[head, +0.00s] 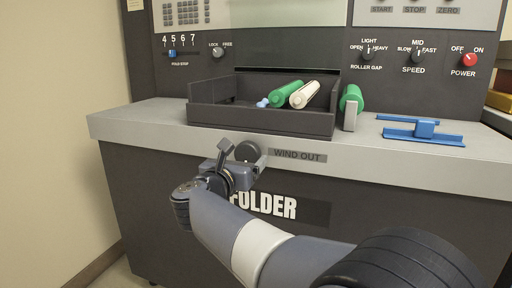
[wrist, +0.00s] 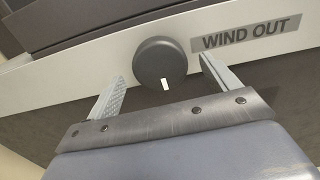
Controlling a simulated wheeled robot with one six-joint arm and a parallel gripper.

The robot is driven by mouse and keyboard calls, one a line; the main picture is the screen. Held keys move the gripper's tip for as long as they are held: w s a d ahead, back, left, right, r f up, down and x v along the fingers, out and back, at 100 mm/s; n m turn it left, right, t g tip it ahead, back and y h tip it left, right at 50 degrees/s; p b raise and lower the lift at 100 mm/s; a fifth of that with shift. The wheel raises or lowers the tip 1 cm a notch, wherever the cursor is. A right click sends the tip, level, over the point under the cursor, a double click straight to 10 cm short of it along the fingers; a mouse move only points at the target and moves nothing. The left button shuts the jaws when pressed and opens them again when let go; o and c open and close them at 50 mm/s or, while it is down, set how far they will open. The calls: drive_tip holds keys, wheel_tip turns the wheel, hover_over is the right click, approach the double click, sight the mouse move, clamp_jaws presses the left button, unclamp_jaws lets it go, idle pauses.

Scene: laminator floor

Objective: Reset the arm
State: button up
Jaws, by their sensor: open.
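My arm reaches in from the lower right of the head view, and my gripper (head: 247,161) is at the front edge of the machine's counter. In the wrist view my gripper (wrist: 160,80) is open, with its two fingers apart. A dark round knob (wrist: 160,64) with a white mark stands between and just beyond the fingers, beside the WIND OUT label (wrist: 243,36). The knob also shows in the head view (head: 248,151). The fingers appear to be on either side of the knob; I cannot tell whether they touch it.
A dark tray (head: 262,118) on the counter holds green and white rollers. A green roller (head: 351,97) on a grey block and a blue fixture (head: 424,130) are to its right. A control panel (head: 430,30) with knobs rises behind. The left counter end (head: 140,118) is clear.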

drive_tip(key=shift+x, duration=1.1)
drive_tip(key=shift+w+n, duration=0.1)
drive_tip(key=shift+n, duration=0.6)
drive_tip(key=n, duration=0.4)
drive_tip(key=n+p, duration=0.2)
drive_tip(key=n, duration=0.2)
drive_tip(key=shift+r+n, duration=0.15)
drive_tip(key=shift+n, duration=0.15)
drive_tip(key=n+p, duration=0.5)
drive_tip(key=n, duration=0.1)
drive_tip(key=n+p, duration=0.3)
drive_tip(key=n, duration=0.2)
drive_tip(key=shift+n, duration=0.3)
drive_tip(key=shift+n+p, duration=0.75)
drive_tip(key=shift+n, duration=0.35)
